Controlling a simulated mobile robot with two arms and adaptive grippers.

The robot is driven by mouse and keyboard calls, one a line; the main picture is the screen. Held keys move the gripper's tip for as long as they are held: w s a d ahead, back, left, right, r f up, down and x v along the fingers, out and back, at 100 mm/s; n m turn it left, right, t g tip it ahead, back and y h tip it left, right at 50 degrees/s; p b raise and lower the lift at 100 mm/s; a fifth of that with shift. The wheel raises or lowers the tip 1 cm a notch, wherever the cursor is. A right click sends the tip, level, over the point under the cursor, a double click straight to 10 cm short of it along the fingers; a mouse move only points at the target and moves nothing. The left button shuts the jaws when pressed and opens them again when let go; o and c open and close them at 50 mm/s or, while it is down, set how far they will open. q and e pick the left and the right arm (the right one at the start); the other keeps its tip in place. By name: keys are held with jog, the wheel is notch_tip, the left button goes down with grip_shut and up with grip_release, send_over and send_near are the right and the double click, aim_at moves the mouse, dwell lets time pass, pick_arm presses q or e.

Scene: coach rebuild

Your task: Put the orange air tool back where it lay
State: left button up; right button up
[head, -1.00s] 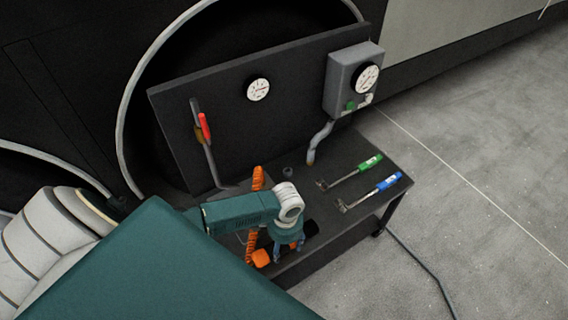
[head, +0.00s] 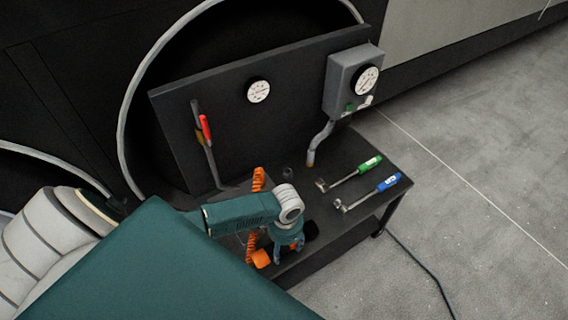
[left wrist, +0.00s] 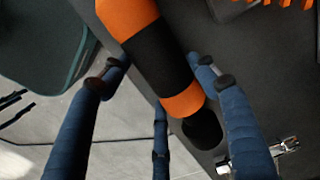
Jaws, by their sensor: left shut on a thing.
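The orange air tool (head: 262,258) has orange and black bands. My left gripper (head: 287,250) is over the front part of the dark bench top (head: 345,225) and hides the tool's middle in the head view. An orange end shows left of the fingers and a dark end to their right. In the left wrist view the tool's black band (left wrist: 160,62) lies between the blue fingers of my left gripper (left wrist: 160,76), which is shut on it. I cannot tell whether the tool touches the bench. My right gripper is not in view.
An orange coiled hose (head: 258,180) runs behind my left arm. Green-handled (head: 369,164) and blue-handled (head: 387,183) tools lie to the right. A back panel (head: 290,125) carries a gauge (head: 258,91) and a grey box (head: 345,85). A red-handled bar (head: 205,128) leans on the panel.

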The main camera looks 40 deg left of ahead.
pick_arm(q)
jog(key=o, duration=1.5)
jog(key=shift+o, duration=0.2)
jog(key=shift+s+f, duration=0.1)
jog(key=shift+f, duration=0.05)
notch_tip(320, 180, up, 12)
jog(key=shift+w, duration=0.25)
jog(key=shift+d, duration=0.1)
